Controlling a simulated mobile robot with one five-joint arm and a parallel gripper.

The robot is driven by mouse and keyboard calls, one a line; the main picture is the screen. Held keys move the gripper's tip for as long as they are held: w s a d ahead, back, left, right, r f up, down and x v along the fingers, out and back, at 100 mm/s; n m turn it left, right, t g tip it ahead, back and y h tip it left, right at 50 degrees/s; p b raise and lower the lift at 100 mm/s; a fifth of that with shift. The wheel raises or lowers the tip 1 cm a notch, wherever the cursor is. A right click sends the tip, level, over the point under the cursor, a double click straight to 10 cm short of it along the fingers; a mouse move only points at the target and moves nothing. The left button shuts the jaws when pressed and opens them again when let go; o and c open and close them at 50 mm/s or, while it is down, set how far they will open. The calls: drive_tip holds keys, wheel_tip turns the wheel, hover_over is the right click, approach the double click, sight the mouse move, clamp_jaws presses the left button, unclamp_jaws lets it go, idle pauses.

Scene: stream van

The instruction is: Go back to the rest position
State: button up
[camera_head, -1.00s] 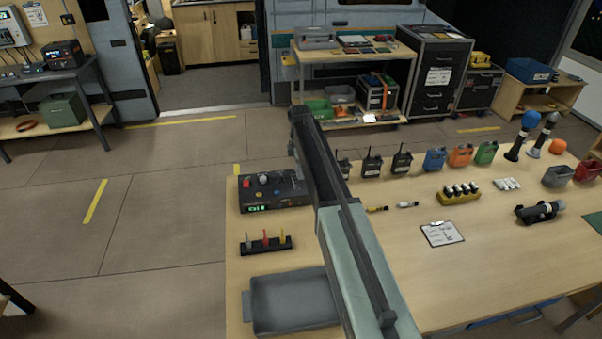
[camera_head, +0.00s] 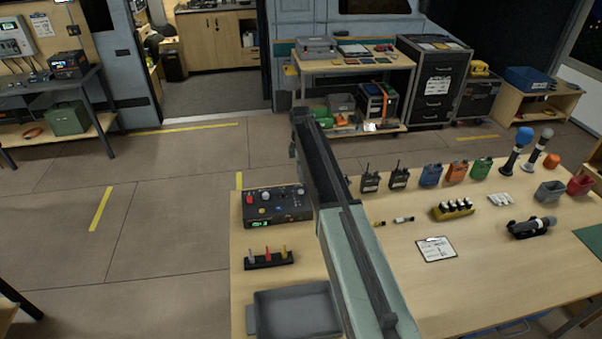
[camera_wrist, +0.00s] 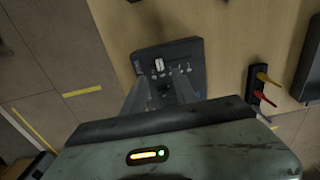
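My arm reaches forward over the left part of the wooden table (camera_head: 470,270) in the head view. My gripper is mostly hidden behind the arm's far end there. In the wrist view my gripper (camera_wrist: 163,80) has two grey fingers standing apart with nothing held between them. A black control box (camera_wrist: 190,55) with knobs lies beyond the fingers.
A grey tray (camera_head: 292,312) and a small rack (camera_head: 268,260) with coloured pegs are left of my arm. Floor left of the table is clear.

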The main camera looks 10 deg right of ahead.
idle(0.3)
drive_tip(key=s+m, duration=1.8)
drive_tip(key=s, duration=1.3)
drive_tip(key=shift+s+d, duration=0.15)
drive_tip(key=shift+s, duration=0.15)
